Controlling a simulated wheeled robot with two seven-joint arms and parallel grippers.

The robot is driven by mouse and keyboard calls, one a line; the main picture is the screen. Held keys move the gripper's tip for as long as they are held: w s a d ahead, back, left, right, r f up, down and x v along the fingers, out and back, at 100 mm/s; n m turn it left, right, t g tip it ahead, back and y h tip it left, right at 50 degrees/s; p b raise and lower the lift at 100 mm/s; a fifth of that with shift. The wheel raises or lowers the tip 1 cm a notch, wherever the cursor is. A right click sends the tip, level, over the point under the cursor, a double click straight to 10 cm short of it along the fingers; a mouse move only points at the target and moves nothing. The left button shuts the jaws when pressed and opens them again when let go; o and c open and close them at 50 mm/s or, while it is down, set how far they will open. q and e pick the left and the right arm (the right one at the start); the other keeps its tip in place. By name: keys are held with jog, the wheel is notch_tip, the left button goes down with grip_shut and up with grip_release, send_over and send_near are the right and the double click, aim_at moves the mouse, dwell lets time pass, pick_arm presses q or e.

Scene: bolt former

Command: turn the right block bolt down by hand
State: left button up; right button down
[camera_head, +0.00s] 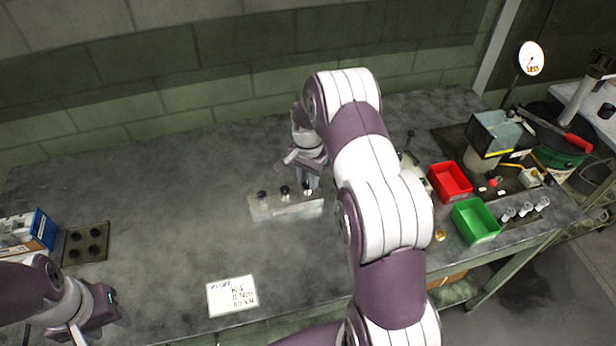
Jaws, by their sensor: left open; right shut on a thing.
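The metal block (286,208) lies on the grey bench, with a row of dark-headed bolts along its top. The left bolt (262,195) and middle bolt (284,190) stand clear of my fingers. The right block bolt (307,187) is at the block's right end, right under my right gripper (306,178). That gripper points down and is shut on the right bolt; its fingertips are small and partly hide the bolt's head. My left gripper (106,312) is open and far from the block, at the lower left over the bench's front.
A red bin (450,182) and a green bin (475,221) stand to the right. A white card (232,296) lies at the front. A dark plate with holes (86,243) is at the left. My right arm hides bench right of the block. The left-middle bench is clear.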

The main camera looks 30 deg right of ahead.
jog(key=shift+w+d+r, duration=0.1)
jog(key=shift+w+r, duration=0.1)
jog(key=shift+r, duration=0.05)
jog(key=c, duration=1)
grip_release()
jog(key=shift+c, duration=0.2)
jog(key=shift+o, duration=0.6)
jog(key=shift+s+f, duration=0.1)
jog(key=shift+s, duration=0.05)
jog(key=shift+r, duration=0.4)
notch_tip(320, 180, up, 12)
